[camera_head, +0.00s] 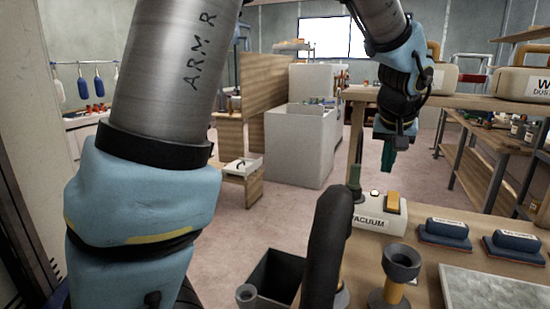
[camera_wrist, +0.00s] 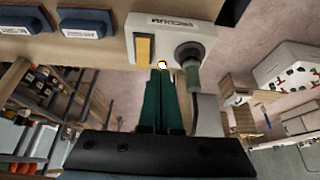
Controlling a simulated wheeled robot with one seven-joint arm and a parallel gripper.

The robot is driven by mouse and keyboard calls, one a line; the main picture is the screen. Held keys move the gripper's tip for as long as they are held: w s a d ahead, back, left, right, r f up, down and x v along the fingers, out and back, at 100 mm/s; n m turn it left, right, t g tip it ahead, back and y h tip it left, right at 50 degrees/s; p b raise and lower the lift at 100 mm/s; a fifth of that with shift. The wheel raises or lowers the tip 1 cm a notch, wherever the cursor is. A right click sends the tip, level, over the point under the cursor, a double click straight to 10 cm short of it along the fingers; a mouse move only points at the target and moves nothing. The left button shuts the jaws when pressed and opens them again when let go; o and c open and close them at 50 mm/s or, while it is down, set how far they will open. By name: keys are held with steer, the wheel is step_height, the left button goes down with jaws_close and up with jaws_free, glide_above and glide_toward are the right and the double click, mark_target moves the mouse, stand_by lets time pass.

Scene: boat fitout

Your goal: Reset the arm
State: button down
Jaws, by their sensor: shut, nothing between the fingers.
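My arm, with light blue covers and a metal link marked "ARM R", fills the left of the head view. My gripper (camera_head: 387,158) hangs at the upper right of the head view, pointing down, above and behind the vacuum unit (camera_head: 378,214). In the wrist view my gripper (camera_wrist: 162,80) shows two dark green fingers together with nothing between them. The vacuum unit also shows in the wrist view (camera_wrist: 172,36), with a yellow switch and a dark hose port just beyond the fingertips.
Blue sanding blocks (camera_head: 445,230) sit on the wooden bench right of the vacuum unit. A black hose (camera_head: 328,240) and a dark open bin (camera_head: 276,278) are at the front. Dust containers (camera_head: 525,84) stand on a raised shelf. Pinkish floor lies open beyond the bench.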

steer(key=w+a+f+n+g+y, duration=0.1)
steer(key=a+f, duration=0.2)
steer(key=a, duration=0.8)
steer(key=w+a+f+n+g+y, duration=0.15)
steer(key=a+f, duration=0.25)
steer(key=a, duration=0.7)
steer(key=s+a+f+n, duration=0.1)
steer(key=s+a+f, duration=0.1)
steer(key=a, duration=0.5)
steer(key=s+a+f+n, duration=0.1)
steer(key=s+a+f, duration=0.2)
steer(key=s+a, duration=0.2)
steer(key=a, duration=0.3)
steer(key=shift+s+a+g, duration=0.2)
steer(key=shift+s+g, duration=0.05)
steer(key=shift+g, duration=0.1)
